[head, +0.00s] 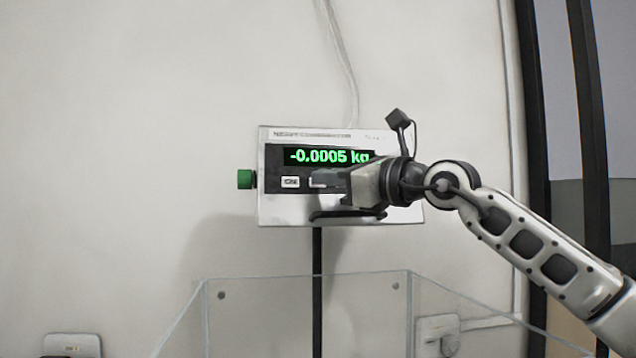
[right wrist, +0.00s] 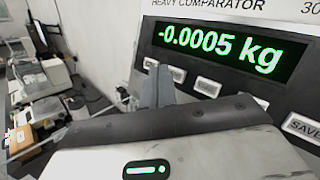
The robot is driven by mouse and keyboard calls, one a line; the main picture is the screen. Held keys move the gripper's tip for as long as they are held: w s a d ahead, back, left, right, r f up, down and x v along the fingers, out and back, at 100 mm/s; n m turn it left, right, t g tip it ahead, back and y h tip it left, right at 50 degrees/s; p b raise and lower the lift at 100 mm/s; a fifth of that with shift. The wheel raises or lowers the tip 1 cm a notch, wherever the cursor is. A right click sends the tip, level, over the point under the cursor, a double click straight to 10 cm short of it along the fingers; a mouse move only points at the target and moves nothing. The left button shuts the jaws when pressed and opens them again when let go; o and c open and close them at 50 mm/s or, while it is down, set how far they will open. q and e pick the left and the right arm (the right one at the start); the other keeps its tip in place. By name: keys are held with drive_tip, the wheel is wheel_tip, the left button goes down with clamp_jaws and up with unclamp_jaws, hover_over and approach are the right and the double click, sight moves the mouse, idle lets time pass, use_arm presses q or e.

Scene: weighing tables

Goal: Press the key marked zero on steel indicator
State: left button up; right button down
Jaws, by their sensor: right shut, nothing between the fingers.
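The steel indicator (head: 272,208) is a wall-side box on a dark post, with a black panel and green digits reading -0.0005 kg on its display (head: 327,157). A row of pale keys lies below the display; one key (head: 290,182) shows left of my right gripper (head: 318,176), which covers the keys further right. The right gripper is shut and empty, its fingertips at the panel. In the right wrist view, the fingers (right wrist: 159,85) overlap the key row between a key (right wrist: 150,63) and another key (right wrist: 208,86). Contact and most key labels cannot be made out. The SAVE key (right wrist: 303,127) is at the right.
A green knob (head: 245,179) sticks out of the indicator's left side. A clear-walled enclosure (head: 260,279) stands below it. A white cable (head: 342,50) runs up the wall. The right wrist view shows a cluttered bench at the left.

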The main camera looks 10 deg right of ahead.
drive_tip(key=shift+w, duration=0.1)
drive_tip(key=shift+w+f, duration=0.15)
drive_tip(key=shift+w, duration=0.15)
drive_tip(key=shift+w+p, duration=0.4)
drive_tip(key=shift+p, duration=0.05)
idle(0.6)
drive_tip(key=shift+f, duration=0.1)
drive_tip(key=shift+s+b, duration=0.6)
drive_tip(key=shift+b, duration=0.2)
drive_tip(key=shift+s+r, duration=0.15)
drive_tip(key=shift+r, duration=0.05)
drive_tip(key=shift+s, duration=0.1)
